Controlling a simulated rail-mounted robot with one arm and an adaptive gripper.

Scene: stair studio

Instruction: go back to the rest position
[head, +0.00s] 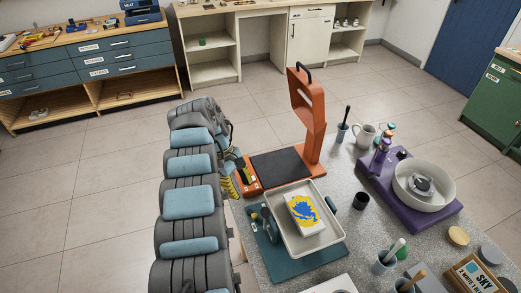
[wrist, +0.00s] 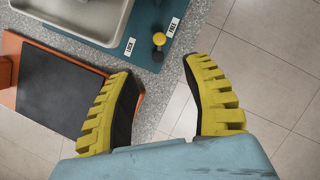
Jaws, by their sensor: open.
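My gripper (wrist: 165,105) is open and empty in the wrist view, its two yellow-ridged fingers apart over the table's edge and the tiled floor. In the head view my gripper (head: 236,180) is partly hidden by my arm, beside the left edge of the grey speckled table and close to the orange press. The orange heat press (head: 313,128) stands open, with a dark flat bed (head: 280,166). The bed also shows at the left of the wrist view (wrist: 60,90).
A metal tray (head: 334,234) holding a white item with blue and yellow print (head: 304,214) lies on a teal mat (head: 289,271). A purple base with a white bowl (head: 436,203), cups and a jug (head: 364,136) stand to the right. Open floor (head: 100,180) lies left.

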